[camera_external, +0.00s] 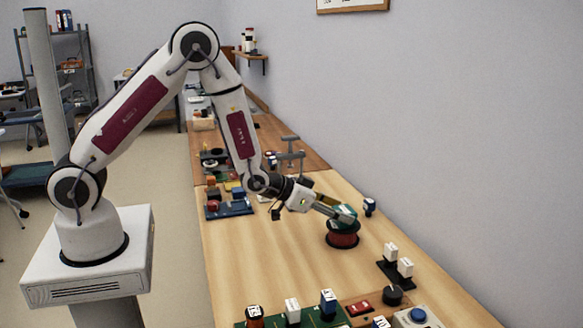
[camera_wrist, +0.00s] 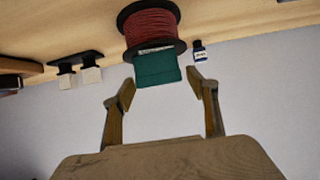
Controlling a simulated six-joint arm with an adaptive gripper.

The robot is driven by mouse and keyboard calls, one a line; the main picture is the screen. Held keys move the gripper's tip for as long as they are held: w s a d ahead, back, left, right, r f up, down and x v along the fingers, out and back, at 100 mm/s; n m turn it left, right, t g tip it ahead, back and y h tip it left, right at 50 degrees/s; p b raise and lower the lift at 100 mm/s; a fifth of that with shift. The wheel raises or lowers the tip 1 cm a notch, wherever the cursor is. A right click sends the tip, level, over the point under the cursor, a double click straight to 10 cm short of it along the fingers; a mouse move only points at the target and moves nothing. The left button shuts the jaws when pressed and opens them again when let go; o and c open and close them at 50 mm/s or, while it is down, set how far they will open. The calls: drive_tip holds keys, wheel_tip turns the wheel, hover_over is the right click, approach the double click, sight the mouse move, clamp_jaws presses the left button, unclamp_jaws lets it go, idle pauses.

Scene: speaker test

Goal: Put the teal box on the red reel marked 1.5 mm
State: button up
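The teal box (camera_external: 347,211) sits on the top of the red reel (camera_external: 342,240), which stands upright with black flanges on the wooden table. In the wrist view, which looks upside down, the teal box (camera_wrist: 158,70) touches the black flange of the red-wound reel (camera_wrist: 151,25). My gripper (camera_external: 332,208) is just beside the box at its upper left. In the wrist view my gripper (camera_wrist: 160,84) is open, with its fingertips apart on both sides of the box and a gap at each side. The 1.5 mm mark is not readable.
A small dark-blue bottle with a white label (camera_external: 369,206) stands just behind the reel. White blocks on a black stand (camera_external: 396,262) are in front to the right. A green board (camera_external: 312,318) with parts lies at the near edge. The table left of the reel is clear.

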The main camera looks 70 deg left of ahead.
drive_tip(key=shift+r, duration=0.2)
idle(0.3)
drive_tip(key=v, duration=1.2)
idle(0.3)
idle(0.5)
drive_tip(key=s+r+g, duration=0.3)
drive_tip(key=s+r, duration=0.9)
drive_tip(key=s+r+g, duration=0.1)
drive_tip(key=s+r, duration=0.1)
drive_tip(key=s, duration=0.7)
drive_tip(key=s+r+g, duration=0.2)
drive_tip(key=s, duration=0.7)
drive_tip(key=shift+s+d+r+g, duration=0.3)
drive_tip(key=shift+s+d+r, duration=0.1)
